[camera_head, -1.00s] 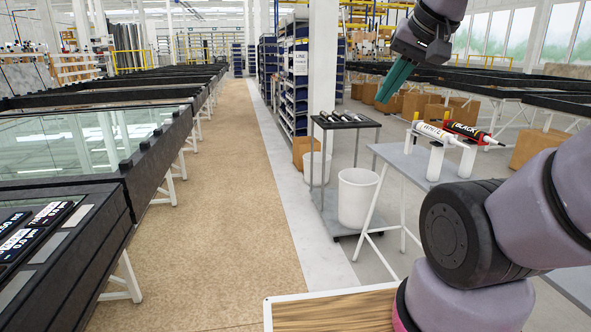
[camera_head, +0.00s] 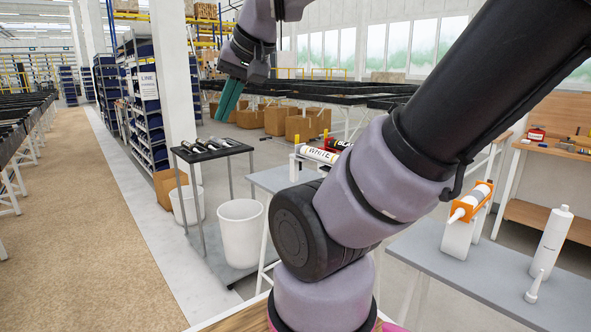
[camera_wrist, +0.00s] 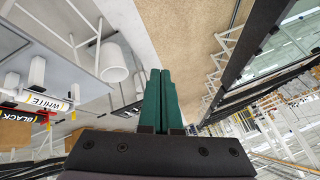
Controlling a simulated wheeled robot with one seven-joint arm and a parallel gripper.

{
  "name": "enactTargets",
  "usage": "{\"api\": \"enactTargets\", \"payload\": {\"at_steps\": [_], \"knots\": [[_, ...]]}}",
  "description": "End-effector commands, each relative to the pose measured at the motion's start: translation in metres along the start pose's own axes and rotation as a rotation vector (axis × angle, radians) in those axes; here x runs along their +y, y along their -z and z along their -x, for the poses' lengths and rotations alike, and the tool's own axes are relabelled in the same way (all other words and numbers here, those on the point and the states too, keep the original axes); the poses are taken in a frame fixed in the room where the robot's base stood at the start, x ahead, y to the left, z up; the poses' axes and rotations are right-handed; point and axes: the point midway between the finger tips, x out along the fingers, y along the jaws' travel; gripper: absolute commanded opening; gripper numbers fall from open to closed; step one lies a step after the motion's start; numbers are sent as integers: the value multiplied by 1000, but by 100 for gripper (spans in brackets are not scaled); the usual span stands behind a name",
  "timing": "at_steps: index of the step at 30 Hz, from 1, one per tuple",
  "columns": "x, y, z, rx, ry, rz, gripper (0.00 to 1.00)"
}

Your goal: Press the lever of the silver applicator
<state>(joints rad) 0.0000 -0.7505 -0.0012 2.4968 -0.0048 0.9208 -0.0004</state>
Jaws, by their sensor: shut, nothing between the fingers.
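I cannot make out a clearly silver applicator or its lever in either view. An orange applicator (camera_head: 483,197) with a white cartridge rests tilted on a white stand (camera_head: 458,238) on the right grey table. A white cartridge marked WHITE (camera_head: 318,155) lies on a stand on the farther grey table, partly behind my arm. A black cartridge marked BLACK (camera_head: 337,144) lies beside it; both also show in the wrist view (camera_wrist: 43,102). My gripper (camera_head: 226,118) has green fingers, pressed together and empty, pointing down in the air, well apart from the tables. The fingers show in the wrist view (camera_wrist: 160,72).
A black cart (camera_head: 212,152) holds several dark tubes, with white bins (camera_head: 240,232) by it. A white bottle (camera_head: 552,243) and a small white nozzle (camera_head: 534,287) stand on the right table (camera_head: 490,290). A brown walkway (camera_head: 90,250) is clear at left.

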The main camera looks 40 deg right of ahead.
Motion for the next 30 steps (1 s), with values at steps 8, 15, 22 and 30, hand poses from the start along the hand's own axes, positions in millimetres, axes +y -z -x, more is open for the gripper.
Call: {"api": "enactTargets", "payload": {"at_steps": [8, 15, 22, 30], "knots": [[4, 5, -6, -14, -15, 21, 0], [50, 42, -58, -143, -163, 239, 0], [122, 78, -134, -363, -355, 601, 0], [214, 103, -213, -708, -537, 1088, 0]]}}
